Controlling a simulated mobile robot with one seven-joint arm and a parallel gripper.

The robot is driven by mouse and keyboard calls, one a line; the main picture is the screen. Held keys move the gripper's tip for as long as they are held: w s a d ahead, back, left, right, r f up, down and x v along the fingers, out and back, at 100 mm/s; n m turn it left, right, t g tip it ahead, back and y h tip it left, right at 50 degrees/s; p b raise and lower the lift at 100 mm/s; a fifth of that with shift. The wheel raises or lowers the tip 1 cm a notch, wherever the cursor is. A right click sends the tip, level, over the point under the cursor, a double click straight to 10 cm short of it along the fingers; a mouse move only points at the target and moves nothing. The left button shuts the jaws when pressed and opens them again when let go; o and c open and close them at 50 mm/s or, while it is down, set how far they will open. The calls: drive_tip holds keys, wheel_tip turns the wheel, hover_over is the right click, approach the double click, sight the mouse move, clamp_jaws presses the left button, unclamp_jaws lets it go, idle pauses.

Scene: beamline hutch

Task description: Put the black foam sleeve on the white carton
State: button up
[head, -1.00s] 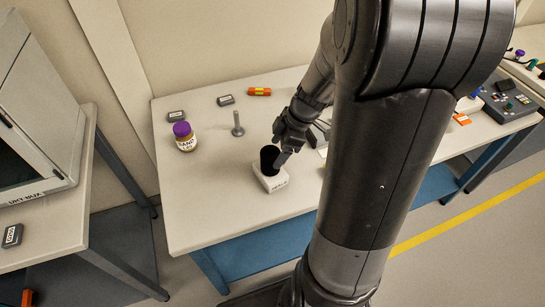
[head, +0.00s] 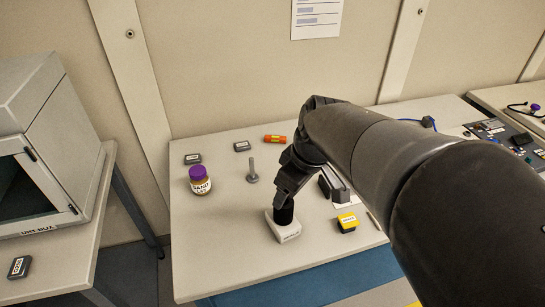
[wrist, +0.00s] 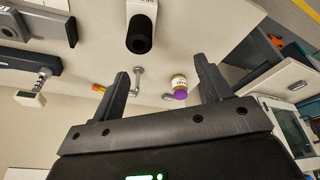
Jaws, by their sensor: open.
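The black foam sleeve (head: 284,214) stands upright on the white carton (head: 286,231) near the table's front edge. In the wrist view the dark round sleeve (wrist: 140,36) shows with the carton (wrist: 143,7) behind it, at the top of the picture. My gripper (head: 281,197) is at the sleeve's upper end in the head view and partly covers it. In the wrist view my gripper's two fingers (wrist: 162,68) are spread with nothing between them, and the sleeve is clear of both.
A purple-lidded jar (head: 200,181), a grey post on a round base (head: 252,172), an orange block (head: 275,138) and small grey boxes stand to the left and behind. A yellow-topped box (head: 347,222) is close to the carton's right. Free table lies left of the carton.

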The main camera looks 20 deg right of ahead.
drive_tip(key=s+a+r+m+t+h, duration=0.1)
drive_tip(key=s+a+r+m+t, duration=0.1)
drive_tip(key=s+r+m, duration=0.2)
drive_tip(key=shift+s+r+m+t, duration=0.15)
drive_tip(key=shift+s+m+t, duration=0.15)
drive_tip(key=shift+s+m, duration=1.05)
drive_tip(key=shift+w+a, duration=0.1)
drive_tip(key=shift+w, duration=0.05)
